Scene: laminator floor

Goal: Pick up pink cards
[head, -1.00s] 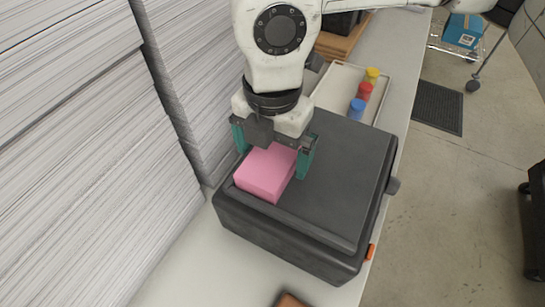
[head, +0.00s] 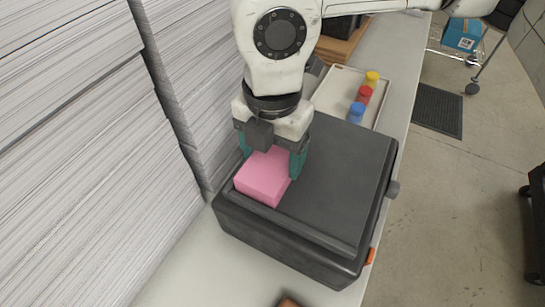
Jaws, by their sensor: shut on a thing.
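The pink cards (head: 263,181) form a thick block lying on the left part of the dark grey laminator's (head: 335,190) flat top. My gripper (head: 272,160) reaches down from above with its teal fingers on either side of the block's far end. It is shut on the pink cards. The block looks level and seems to rest on the top; a small gap beneath it cannot be ruled out. The far end of the block is partly hidden by my gripper.
The laminator stands on a long pale table (head: 190,265) beside tall stacks of white sheets (head: 75,150) on the left. Behind it, a cream tray (head: 335,95) holds a yellow, a red and a blue capped bottle. A brown object (head: 288,301) shows at the bottom edge.

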